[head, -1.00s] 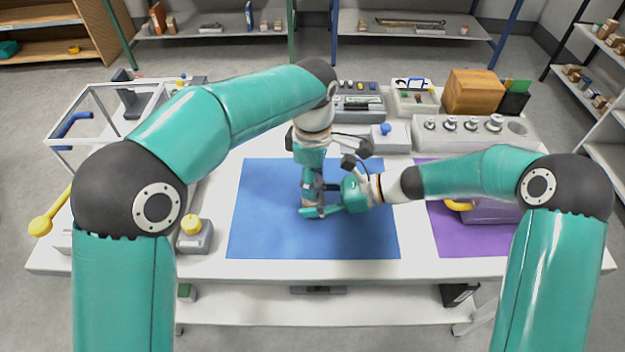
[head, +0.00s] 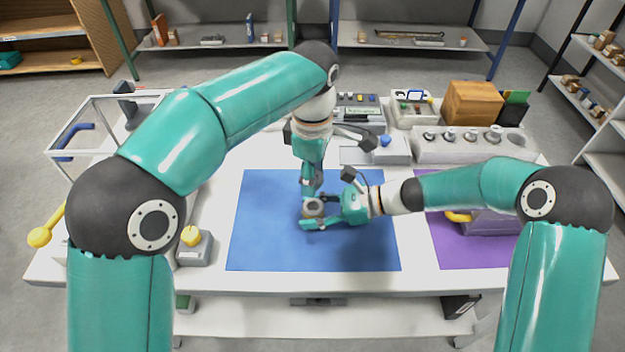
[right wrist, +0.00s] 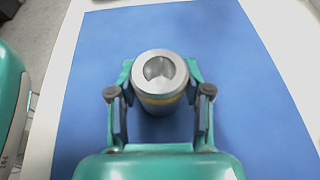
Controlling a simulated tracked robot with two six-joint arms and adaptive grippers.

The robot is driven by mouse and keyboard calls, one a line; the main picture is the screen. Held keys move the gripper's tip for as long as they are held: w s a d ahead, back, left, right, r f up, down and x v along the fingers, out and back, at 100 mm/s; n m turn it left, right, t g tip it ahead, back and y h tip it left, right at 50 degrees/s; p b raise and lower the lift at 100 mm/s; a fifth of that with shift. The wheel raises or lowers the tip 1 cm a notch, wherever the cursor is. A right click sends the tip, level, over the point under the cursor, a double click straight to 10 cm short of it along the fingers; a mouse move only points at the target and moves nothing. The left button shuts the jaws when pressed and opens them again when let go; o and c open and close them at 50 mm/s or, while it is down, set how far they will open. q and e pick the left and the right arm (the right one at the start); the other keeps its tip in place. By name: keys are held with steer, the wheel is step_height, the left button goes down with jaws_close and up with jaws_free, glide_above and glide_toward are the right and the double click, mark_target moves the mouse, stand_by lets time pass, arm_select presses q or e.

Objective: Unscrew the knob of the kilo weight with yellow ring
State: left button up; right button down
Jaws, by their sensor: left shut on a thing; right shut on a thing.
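The kilo weight (head: 314,208) stands upright on the blue mat (head: 265,235). In the right wrist view the weight (right wrist: 160,78) is a silver cylinder with a yellow ring below its rim, and its top shows an open round hollow with no knob in it. My right gripper (head: 315,216) is shut around the weight's body, with one finger on each side (right wrist: 160,88). My left gripper (head: 309,190) points down above the weight, apart from its top, and is shut on a small grey thing that looks like the knob, mostly hidden by the fingers.
A grey scale (head: 376,150) and a block with several knobbed weights (head: 470,150) stand behind the mat. A glass-sided case (head: 75,140) and a yellow-button box (head: 194,247) are at the left. A purple mat (head: 450,250) lies right. The blue mat's front is clear.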

steer(key=shift+c, duration=2.1)
jaws_free()
steer(key=shift+d, duration=0.1)
